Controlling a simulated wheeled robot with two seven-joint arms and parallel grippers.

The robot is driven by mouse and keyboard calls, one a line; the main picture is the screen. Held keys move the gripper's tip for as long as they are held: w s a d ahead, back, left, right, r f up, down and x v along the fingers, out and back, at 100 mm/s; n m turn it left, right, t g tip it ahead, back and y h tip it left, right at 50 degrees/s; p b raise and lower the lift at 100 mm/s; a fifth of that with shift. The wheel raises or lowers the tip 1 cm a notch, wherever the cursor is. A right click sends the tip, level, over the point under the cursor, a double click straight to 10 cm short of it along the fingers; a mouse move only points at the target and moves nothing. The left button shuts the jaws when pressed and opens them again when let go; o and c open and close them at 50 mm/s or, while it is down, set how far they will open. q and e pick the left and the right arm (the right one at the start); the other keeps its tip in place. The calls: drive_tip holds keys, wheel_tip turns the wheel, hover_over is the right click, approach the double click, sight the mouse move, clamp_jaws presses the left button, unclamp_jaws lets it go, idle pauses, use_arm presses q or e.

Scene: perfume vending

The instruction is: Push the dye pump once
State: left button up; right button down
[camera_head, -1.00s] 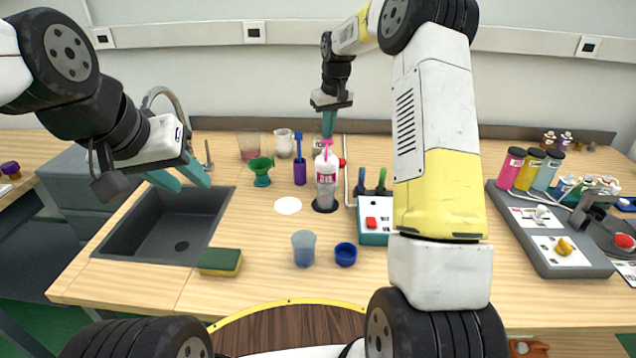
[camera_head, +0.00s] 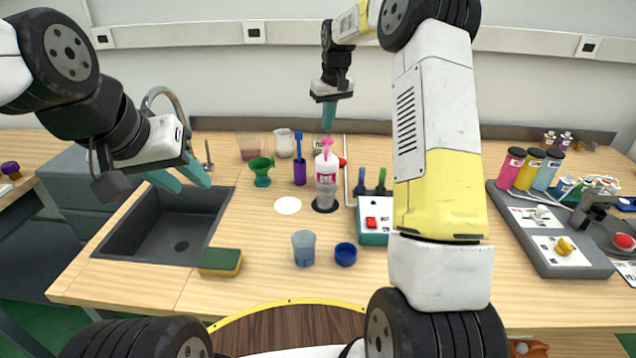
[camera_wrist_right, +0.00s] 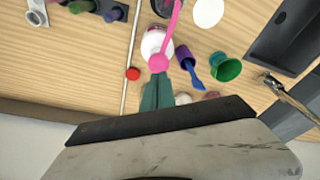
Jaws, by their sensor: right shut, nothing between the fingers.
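The dye pump is a white bottle (camera_head: 326,187) with a pink pump head (camera_head: 327,146). My right gripper (camera_head: 328,126) is shut and empty, pointing down just above the pink head. In the right wrist view the shut teal fingertips (camera_wrist_right: 157,80) appear close to the pink head (camera_wrist_right: 158,62); I cannot tell whether they touch. My left gripper (camera_head: 194,185) is open and empty above the sink at the left.
A green funnel (camera_head: 261,171), a purple holder (camera_head: 300,172) and a white jug (camera_head: 284,143) stand left of the bottle. A clear cup (camera_head: 304,248) and blue cap (camera_head: 345,254) are in front. A white-topped box with a red button (camera_head: 372,223) is at right, partly behind my right arm.

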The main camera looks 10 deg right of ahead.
wheel_tip(320, 180, up, 5)
drive_tip(key=shift+f, duration=0.1)
idle(0.3)
drive_tip(key=s+r+m+t, duration=0.1)
drive_tip(key=s+r, duration=0.4)
drive_tip(key=s, duration=0.5)
drive_tip(key=s+r+t, duration=0.1)
drive_tip(key=s+r, duration=0.4)
drive_tip(key=s, duration=0.6)
drive_tip(key=s+f+m+t, duration=0.1)
drive_tip(key=s+f, duration=0.1)
drive_tip(key=s, duration=0.7)
drive_tip(key=s+f+m+t+y, duration=0.1)
drive_tip(key=s+f, duration=0.2)
drive_tip(key=s, duration=0.7)
drive_tip(key=shift+a+f, duration=0.2)
drive_tip(key=shift+a, duration=0.15)
